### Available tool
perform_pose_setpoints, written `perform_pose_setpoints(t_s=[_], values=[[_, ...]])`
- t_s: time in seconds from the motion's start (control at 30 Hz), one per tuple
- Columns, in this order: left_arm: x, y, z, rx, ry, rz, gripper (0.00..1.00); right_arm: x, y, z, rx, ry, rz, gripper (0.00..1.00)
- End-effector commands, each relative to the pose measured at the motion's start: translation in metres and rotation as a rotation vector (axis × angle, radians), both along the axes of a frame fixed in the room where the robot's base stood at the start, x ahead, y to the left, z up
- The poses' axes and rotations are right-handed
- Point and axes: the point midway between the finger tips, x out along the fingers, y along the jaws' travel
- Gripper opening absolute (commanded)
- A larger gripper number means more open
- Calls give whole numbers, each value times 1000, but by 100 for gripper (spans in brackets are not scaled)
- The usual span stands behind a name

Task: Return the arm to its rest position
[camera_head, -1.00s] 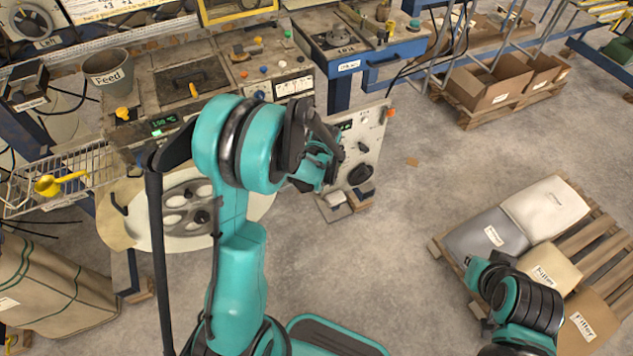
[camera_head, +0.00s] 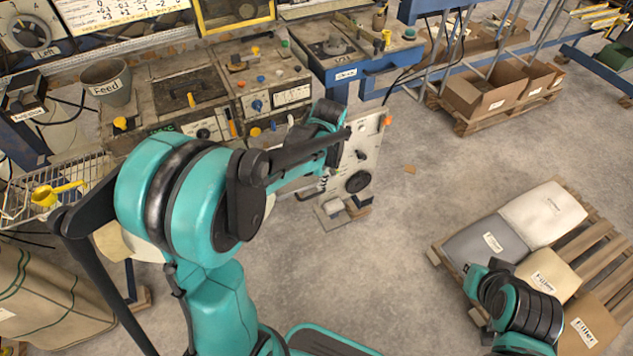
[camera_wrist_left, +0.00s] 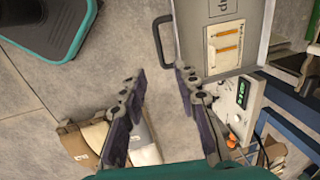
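My left arm (camera_head: 205,200) is raised and bent in the head view, and its forearm points away toward the machine bench. My left gripper (camera_wrist_left: 161,75) shows in the left wrist view with its two dark fingers apart and nothing between them. In the head view its fingers are hard to make out against the bench. My right arm (camera_head: 520,310) is low at the right, beside the pallet of bags. Its gripper does not show.
The machine bench holds a Feed bucket (camera_head: 106,84) and control knobs. A wire basket (camera_head: 82,180) with a yellow scoop (camera_head: 48,194) is at the left. A pallet with bags (camera_head: 541,212) is at the right. Open floor (camera_head: 390,240) lies between.

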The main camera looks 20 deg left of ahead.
Motion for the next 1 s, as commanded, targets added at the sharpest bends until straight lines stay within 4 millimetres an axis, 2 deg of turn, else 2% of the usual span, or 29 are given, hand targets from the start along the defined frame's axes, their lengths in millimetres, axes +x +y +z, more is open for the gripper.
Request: perform_pose_setpoints(t_s=[0.17,0.7,0.87,1.0], values=[[-1,-1,11,0,0,0,31,0,0,0,0,0,0,0],[-3,-2,13,-2,-5,5,31,0,0,0,0,0,0,0],[-22,-9,32,-25,-70,70,31,0,0,0,0,0,0,0],[-55,-21,59,-80,-183,189,31,0,0,0,0,0,0,0]])
